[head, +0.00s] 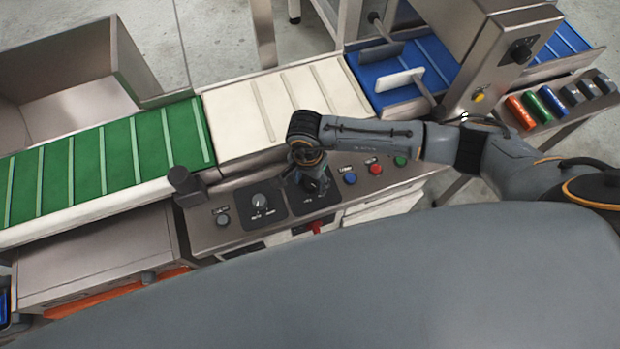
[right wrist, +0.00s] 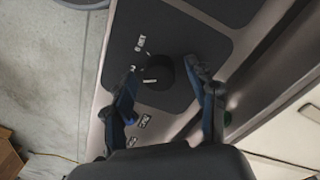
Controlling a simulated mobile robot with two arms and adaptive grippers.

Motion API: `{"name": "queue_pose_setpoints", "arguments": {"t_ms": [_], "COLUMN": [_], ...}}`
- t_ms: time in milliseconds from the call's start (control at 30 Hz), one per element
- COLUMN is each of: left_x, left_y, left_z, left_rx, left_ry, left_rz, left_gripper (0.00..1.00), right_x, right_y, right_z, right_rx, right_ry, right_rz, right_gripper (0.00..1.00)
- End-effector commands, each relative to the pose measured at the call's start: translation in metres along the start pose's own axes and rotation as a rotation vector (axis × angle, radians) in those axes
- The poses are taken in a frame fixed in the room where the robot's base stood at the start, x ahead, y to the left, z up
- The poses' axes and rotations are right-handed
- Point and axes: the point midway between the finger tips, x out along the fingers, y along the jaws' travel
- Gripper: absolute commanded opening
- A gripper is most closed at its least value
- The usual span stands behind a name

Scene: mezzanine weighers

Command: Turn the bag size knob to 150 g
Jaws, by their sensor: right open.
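My right gripper (head: 311,188) points down over the right-hand dark dial plate (head: 326,198) on the steel control panel. In the right wrist view, a round black knob (right wrist: 159,73) with a white pointer mark sits on this plate. The open fingers of the right gripper (right wrist: 161,69) stand on either side of the knob; I cannot tell whether they touch it. Small white labels (right wrist: 144,120) lie around the knob, too small to read. In the head view the gripper mostly hides this knob. My left gripper is not in view.
A second dial (head: 260,201) sits to the left on the panel. Blue (head: 350,179), red (head: 376,169) and green (head: 400,160) buttons sit to the right. A dark block (head: 186,181) stands at the panel's left end. A green belt (head: 105,165) and a white belt (head: 272,108) run behind.

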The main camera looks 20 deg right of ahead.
Motion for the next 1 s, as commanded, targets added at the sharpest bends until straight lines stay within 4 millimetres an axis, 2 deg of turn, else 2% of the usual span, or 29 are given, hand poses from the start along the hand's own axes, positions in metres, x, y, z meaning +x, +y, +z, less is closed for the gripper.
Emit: {"name": "queue_pose_setpoints", "arguments": {"t_ms": [67,333,667,1000], "left_x": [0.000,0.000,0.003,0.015], "left_y": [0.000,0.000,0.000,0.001], "left_z": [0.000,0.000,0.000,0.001], "left_rx": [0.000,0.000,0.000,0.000], "left_ry": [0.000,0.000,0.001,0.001], "left_rz": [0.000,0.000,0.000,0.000], "left_gripper": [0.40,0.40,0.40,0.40], "right_x": [0.000,-0.001,0.000,0.001], "right_y": [0.000,0.000,0.000,0.000], "right_z": [0.000,0.000,0.000,-0.001], "right_rx": [0.000,0.000,0.032,0.243], "right_ry": [0.000,0.000,-0.002,-0.010], "right_rz": [0.000,0.000,-0.001,0.000], "right_gripper": [0.57,0.04,0.03,0.03]}}
